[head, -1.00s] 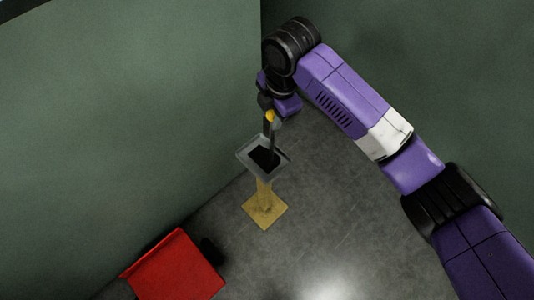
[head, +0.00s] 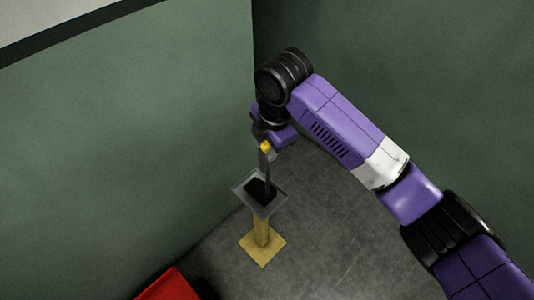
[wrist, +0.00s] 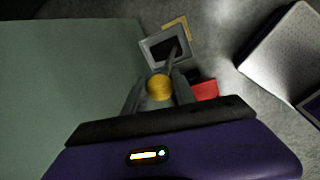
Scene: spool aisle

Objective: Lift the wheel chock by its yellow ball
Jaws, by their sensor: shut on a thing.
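The wheel chock (head: 258,190) is a dark wedge with a thin upright handle that ends in a yellow ball (head: 265,146). The chock is at a grey square tray (head: 277,204) on top of a yellow pedestal (head: 262,236); I cannot tell whether it touches the tray floor. My gripper (head: 268,152) is above the tray, shut on the yellow ball. In the wrist view the ball (wrist: 159,88) sits between the two fingers, with the handle running away from it toward the tray (wrist: 148,47). The fingers partly hide the ball in the head view.
Green walls meet in a corner behind the pedestal, and the left wall is close to it. A red object (head: 172,286) stands on the floor at lower left. A pale panel (wrist: 285,55) is at the right in the wrist view. Grey floor is clear right of the pedestal.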

